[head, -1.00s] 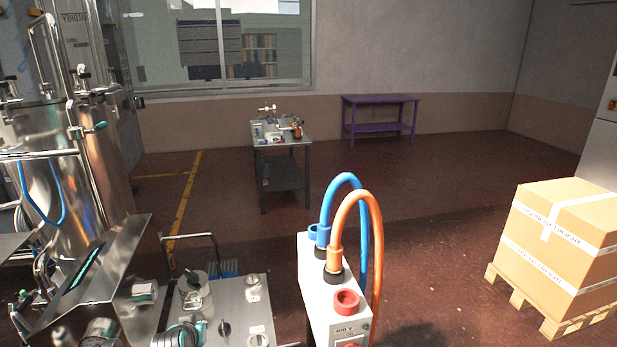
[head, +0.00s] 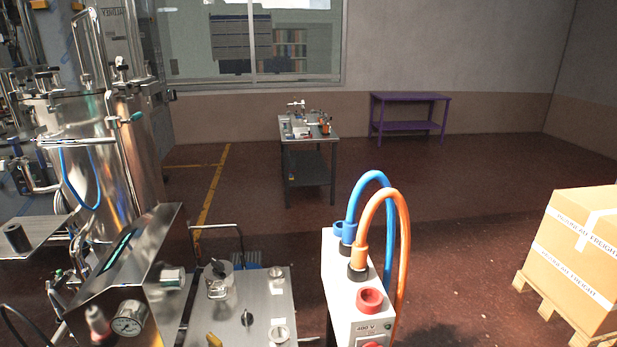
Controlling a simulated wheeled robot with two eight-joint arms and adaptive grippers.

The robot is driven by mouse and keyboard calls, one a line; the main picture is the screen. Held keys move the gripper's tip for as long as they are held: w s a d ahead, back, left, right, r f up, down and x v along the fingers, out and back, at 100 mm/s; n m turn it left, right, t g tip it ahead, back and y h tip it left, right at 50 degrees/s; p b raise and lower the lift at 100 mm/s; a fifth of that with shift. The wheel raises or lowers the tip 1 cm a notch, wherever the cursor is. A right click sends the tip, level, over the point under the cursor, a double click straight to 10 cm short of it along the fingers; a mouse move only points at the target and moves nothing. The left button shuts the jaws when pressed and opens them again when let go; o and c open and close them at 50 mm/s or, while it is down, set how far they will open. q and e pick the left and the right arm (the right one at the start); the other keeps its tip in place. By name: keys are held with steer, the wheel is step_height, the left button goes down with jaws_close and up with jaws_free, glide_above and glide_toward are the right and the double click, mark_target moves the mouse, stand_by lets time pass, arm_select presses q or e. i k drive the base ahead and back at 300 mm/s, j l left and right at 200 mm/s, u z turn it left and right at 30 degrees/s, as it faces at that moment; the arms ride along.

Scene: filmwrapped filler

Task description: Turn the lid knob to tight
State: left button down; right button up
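A steel tank (head: 95,150) stands at the left, with black clamp knobs (head: 122,64) on top near its lid. On a steel panel (head: 262,292) below it, a round fitting with a dark knob (head: 217,268) sits at the back. A black knob (head: 247,317) is in front of that, and a yellow knob (head: 214,340) is cut by the bottom edge. I cannot tell which of these is the lid knob or read any tight mark. Neither of my grippers is in view.
A white 400 V box (head: 345,280) with blue and orange cables stands right of the panel. A pressure gauge (head: 130,317) is at lower left. A carton (head: 580,260) on a pallet (head: 545,300) stands at right. Open floor lies beyond, with a grey table (head: 308,138) and purple table (head: 408,98).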

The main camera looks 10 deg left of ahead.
mark_target(219, 267)
steer(key=i+j, duration=0.2)
steer(key=j, duration=0.15)
steer(key=i+j, duration=0.2)
steer(key=j, duration=0.2)
steer(key=i+j, duration=0.2)
steer(key=j, duration=0.15)
steer(key=i+j+z, duration=0.1)
steer(key=j, duration=0.3)
steer(key=i, duration=0.05)
